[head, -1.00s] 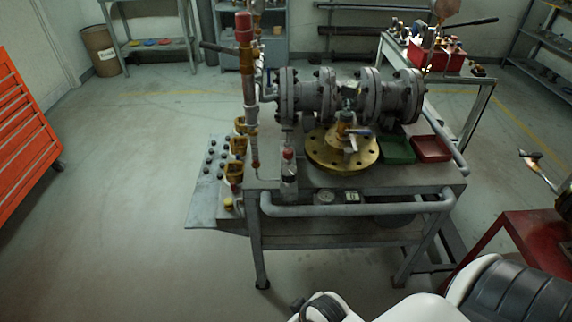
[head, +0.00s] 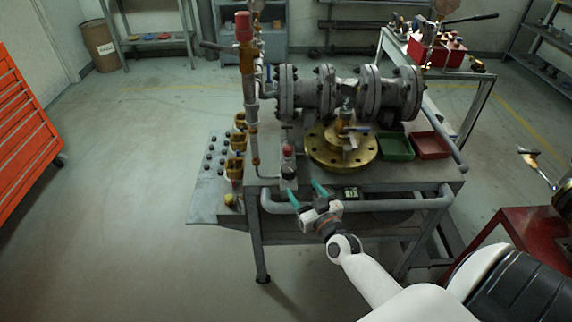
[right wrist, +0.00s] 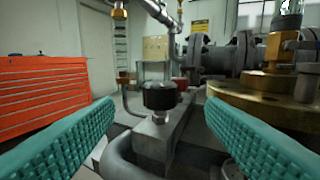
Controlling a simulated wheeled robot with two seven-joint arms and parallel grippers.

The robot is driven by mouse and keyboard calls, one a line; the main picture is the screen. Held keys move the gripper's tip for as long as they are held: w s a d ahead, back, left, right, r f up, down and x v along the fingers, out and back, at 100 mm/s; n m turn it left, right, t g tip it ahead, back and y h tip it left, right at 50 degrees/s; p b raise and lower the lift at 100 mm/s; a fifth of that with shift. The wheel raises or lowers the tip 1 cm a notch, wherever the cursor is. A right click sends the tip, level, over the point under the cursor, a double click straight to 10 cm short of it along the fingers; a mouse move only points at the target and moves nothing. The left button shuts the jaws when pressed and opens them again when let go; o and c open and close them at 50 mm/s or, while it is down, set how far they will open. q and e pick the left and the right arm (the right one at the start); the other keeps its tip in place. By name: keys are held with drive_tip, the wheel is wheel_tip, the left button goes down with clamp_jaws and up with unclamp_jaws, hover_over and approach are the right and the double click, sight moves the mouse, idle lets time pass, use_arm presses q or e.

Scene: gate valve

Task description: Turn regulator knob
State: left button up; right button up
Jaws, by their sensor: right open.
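In the right wrist view the knob (right wrist: 160,96) looks dark, on a short silver stem above the grey block (right wrist: 155,137). My right gripper (head: 306,191) is open and empty, its teal fingers pointing toward the knob from the near side. In the right wrist view the knob lies ahead between the two spread fingers (right wrist: 160,135), apart from both. My left gripper is not in view.
A thick grey pipe rail (head: 400,204) runs along the bench front, below my gripper. A brass flange (head: 365,158) and a large flanged valve body stand right of and behind the knob. A tall pipe (head: 250,115) rises to its left. Green (head: 397,155) and red trays lie right.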

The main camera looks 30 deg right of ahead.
sight(288, 164)
drive_tip(key=w, duration=0.4)
drive_tip(key=w+d, duration=0.1)
drive_tip(key=w, duration=0.6)
drive_tip(key=shift+w+d+b, duration=0.25)
drive_tip(key=shift+w+b, duration=0.05)
drive_tip(key=shift+w, duration=0.1)
drive_tip(key=c, duration=1)
drive_tip(key=m+h+p, duration=0.1)
drive_tip(key=p, duration=0.1)
drive_tip(key=r+m+h+p, duration=0.1)
drive_tip(key=h+p, duration=0.1)
drive_tip(key=shift+d+g+p, duration=0.1)
drive_tip(key=shift+g+p, duration=0.2)
drive_tip(key=shift+d+f+m+h, duration=0.1)
drive_tip(key=shift+m+h, duration=0.2)
drive_tip(key=shift+h, duration=0.2)
drive_tip(key=shift+f+m+g+h+p, duration=0.25)
drive_tip(key=shift+m+g+h+p, duration=0.05)
drive_tip(key=shift+h+p, duration=0.15)
drive_tip(key=shift+s, duration=0.1)
